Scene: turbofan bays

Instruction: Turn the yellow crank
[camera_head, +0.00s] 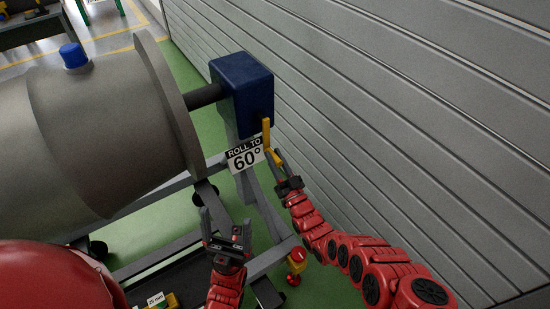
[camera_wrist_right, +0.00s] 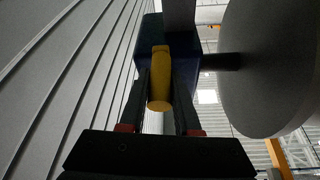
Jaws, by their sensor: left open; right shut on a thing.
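The yellow crank (camera_head: 266,136) is on the side of a dark blue gearbox (camera_head: 241,86) facing the wall. My right gripper (camera_head: 278,163) is shut on the crank's lower end, its handle. In the right wrist view the yellow handle (camera_wrist_right: 160,78) lies between the two dark fingers of my right gripper (camera_wrist_right: 160,95), with the blue box behind it. My left gripper (camera_head: 226,222) is open and empty, below and left of the crank, apart from it. A white sign (camera_head: 245,155) reading "ROLL TO 60°" stands just left of the crank.
A large grey engine cylinder (camera_head: 110,125) with a blue cap (camera_head: 73,55) joins the box by a dark shaft. A grey panelled wall (camera_head: 380,110) runs close along the right. Grey stand beams (camera_head: 170,250) are beneath. A red knob (camera_head: 297,255) is by the right arm.

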